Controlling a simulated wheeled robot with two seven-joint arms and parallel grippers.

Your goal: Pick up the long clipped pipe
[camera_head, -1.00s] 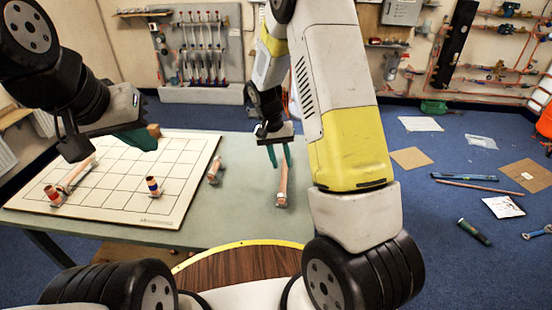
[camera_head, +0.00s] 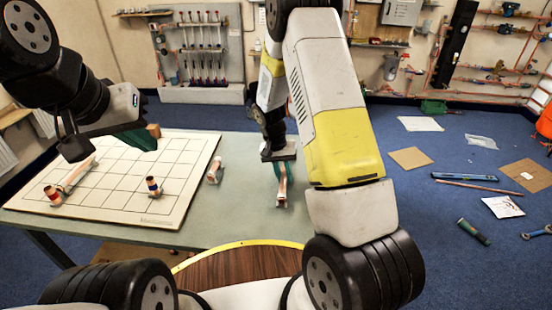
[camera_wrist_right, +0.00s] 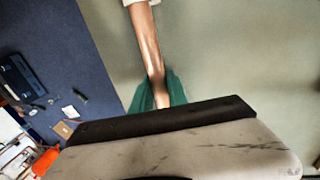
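A long copper pipe (camera_head: 283,187) with a pale clip at its near end lies on the green-grey table. It also shows in the right wrist view (camera_wrist_right: 149,45), running from the top edge down between the fingers. My right gripper (camera_head: 279,170) is low over its far part. In the right wrist view its green fingers (camera_wrist_right: 160,88) sit on either side of the pipe, close to it. Whether they press on it cannot be told. My left gripper (camera_head: 138,138) hangs over the board's far edge, seen from the side; no held object shows and its finger gap is unclear.
A white gridded board (camera_head: 125,208) covers the table's left part. On it are a pipe with a red-banded end (camera_head: 75,177) and a short blue-banded piece (camera_head: 153,187). A shorter clipped pipe (camera_head: 214,170) lies between board and right gripper. The table right of the board is mostly bare.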

